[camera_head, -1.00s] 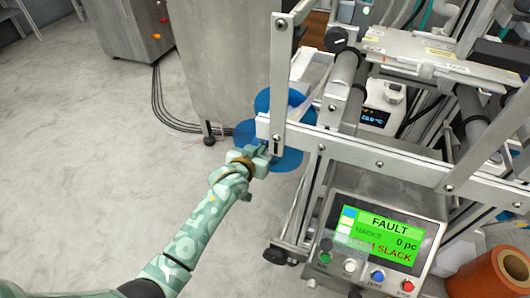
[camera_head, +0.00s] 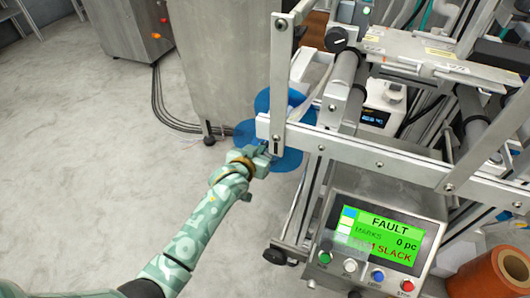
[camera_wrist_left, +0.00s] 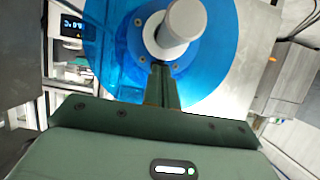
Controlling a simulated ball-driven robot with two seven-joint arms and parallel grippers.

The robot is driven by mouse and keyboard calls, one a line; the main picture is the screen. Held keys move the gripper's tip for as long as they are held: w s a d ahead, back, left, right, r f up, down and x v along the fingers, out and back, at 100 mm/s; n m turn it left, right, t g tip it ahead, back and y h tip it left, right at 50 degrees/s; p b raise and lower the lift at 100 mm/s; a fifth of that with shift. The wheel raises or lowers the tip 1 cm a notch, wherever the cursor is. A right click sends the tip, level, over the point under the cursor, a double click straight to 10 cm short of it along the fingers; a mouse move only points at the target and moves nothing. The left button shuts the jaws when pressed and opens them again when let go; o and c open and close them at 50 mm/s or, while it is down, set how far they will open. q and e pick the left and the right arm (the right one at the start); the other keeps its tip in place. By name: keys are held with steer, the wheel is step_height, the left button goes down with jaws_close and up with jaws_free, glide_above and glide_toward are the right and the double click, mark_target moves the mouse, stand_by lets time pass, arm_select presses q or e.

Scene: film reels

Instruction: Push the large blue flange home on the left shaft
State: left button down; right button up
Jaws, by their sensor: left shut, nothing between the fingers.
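The large blue flange (camera_head: 288,158) shows in the head view as blue lobes behind the machine's white frame, which hides part of it. In the left wrist view the blue flange (camera_wrist_left: 215,75) is a wide translucent blue disc around a pale shaft end (camera_wrist_left: 180,25). My left gripper (camera_head: 262,153) is in front of the flange, beside the frame's corner. In the left wrist view its fingers (camera_wrist_left: 163,68) are shut with nothing between them, and their tips overlap the flange's hub just below the shaft. I cannot tell whether they touch it. My right gripper is not in view.
The white machine frame (camera_head: 350,150) stands close to the right of my left gripper. A control panel (camera_head: 375,245) showing FAULT is below it. An orange roll (camera_head: 500,272) is at lower right. A steel cabinet (camera_head: 205,60) stands behind. The floor at left is clear.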

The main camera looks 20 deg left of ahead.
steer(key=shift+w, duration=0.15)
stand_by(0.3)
arm_select(q)
steer(key=shift+w, duration=0.15)
steer(key=shift+w, duration=0.35)
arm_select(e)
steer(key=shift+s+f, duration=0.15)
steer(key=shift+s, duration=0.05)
